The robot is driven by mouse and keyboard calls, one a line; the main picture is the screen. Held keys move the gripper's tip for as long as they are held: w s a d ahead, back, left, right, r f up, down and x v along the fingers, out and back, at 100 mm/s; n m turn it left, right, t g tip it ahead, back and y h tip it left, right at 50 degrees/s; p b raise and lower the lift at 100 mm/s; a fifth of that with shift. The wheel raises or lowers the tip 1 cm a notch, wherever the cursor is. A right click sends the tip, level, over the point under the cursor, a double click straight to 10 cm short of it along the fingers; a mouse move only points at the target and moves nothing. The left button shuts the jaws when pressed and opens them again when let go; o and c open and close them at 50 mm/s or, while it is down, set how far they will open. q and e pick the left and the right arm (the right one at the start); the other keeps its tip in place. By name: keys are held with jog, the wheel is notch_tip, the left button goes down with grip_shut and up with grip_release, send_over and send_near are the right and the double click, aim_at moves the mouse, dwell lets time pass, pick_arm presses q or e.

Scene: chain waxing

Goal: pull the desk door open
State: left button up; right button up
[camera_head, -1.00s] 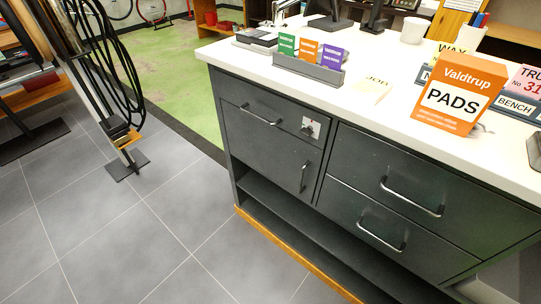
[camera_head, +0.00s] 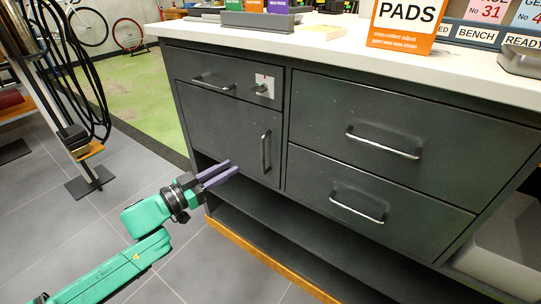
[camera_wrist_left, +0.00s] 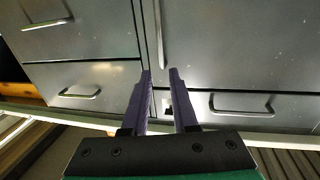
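The dark grey desk door (camera_head: 215,128) is shut, in the left part of the desk under a small drawer. Its upright metal bar handle (camera_head: 266,152) is near the door's right edge. My left gripper (camera_head: 232,167) is in front of the lower part of the door, left of the handle and apart from it. Its two purple fingers are open and empty. In the left wrist view, a gap shows between the fingertips (camera_wrist_left: 160,72), and the door handle (camera_wrist_left: 159,35) stands beyond them, near the gap. My right gripper is not in view.
The small top drawer (camera_head: 212,80) has a lock with a key (camera_head: 264,87). Two wide drawers with bar handles, an upper (camera_head: 400,115) and a lower (camera_head: 370,195), are right of the door. An open shelf (camera_head: 250,222) runs below. The tiled floor in front is clear.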

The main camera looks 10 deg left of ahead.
pick_arm(q)
jog(key=x, duration=1.3)
jog(key=shift+w+b, duration=0.1)
jog(key=shift+b, duration=0.2)
grip_shut()
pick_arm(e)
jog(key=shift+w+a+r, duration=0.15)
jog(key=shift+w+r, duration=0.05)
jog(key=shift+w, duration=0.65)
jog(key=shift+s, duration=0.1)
